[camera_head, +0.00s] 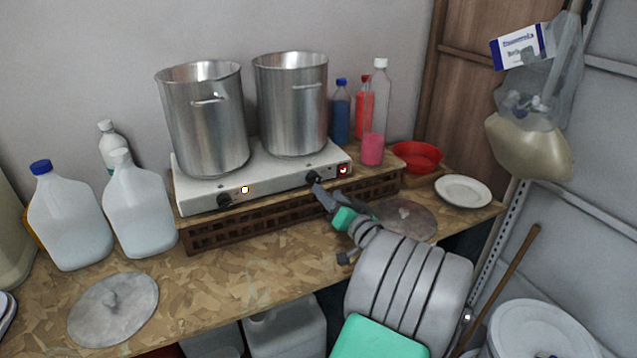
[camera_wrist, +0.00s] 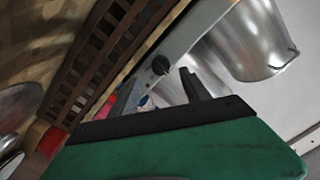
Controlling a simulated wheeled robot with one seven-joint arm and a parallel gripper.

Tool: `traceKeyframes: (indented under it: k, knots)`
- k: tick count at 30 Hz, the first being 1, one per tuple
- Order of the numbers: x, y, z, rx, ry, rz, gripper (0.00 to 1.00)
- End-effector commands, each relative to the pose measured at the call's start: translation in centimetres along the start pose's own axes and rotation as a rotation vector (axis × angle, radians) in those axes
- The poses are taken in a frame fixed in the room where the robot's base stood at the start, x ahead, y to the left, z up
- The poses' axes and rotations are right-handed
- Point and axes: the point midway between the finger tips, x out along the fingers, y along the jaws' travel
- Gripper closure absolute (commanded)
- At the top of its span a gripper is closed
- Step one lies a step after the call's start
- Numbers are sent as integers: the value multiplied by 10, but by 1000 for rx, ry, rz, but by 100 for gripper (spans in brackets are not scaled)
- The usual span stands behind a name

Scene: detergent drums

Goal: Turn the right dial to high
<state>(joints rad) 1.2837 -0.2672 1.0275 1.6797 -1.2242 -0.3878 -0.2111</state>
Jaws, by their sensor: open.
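The right dial (camera_head: 313,177) is a black knob on the front face of the white two-burner hot plate (camera_head: 200,198). In the wrist view the black dial (camera_wrist: 160,65) shows just past the fingertips, in line with the gap between them. My gripper (camera_head: 319,189) is at the right dial in the head view and hides part of it. In the wrist view my gripper (camera_wrist: 160,76) is open, with nothing between its fingers. I cannot tell whether a finger touches the dial. The left dial (camera_head: 224,201) is clear of my arm. The dial's pointer setting is too small to read.
Two steel pots (camera_head: 205,125) (camera_head: 291,110) stand on the hot plate, which rests on a brown lattice crate (camera_head: 240,228). A red-lit switch (camera_head: 343,170) is right of the dial. Bottles (camera_head: 372,140) stand behind. Lids (camera_head: 112,305) and jugs (camera_head: 138,215) occupy the table.

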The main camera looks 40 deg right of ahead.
Motion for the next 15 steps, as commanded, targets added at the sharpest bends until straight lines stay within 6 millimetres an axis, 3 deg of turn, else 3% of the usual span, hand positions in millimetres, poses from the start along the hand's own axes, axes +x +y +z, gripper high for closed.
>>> traceKeyframes:
  k: [7, 15]
  knots:
    - [48, -3, -1, -1, -6, -3, 45]
    - [62, -1, 1, -3, -4, -1, 45]
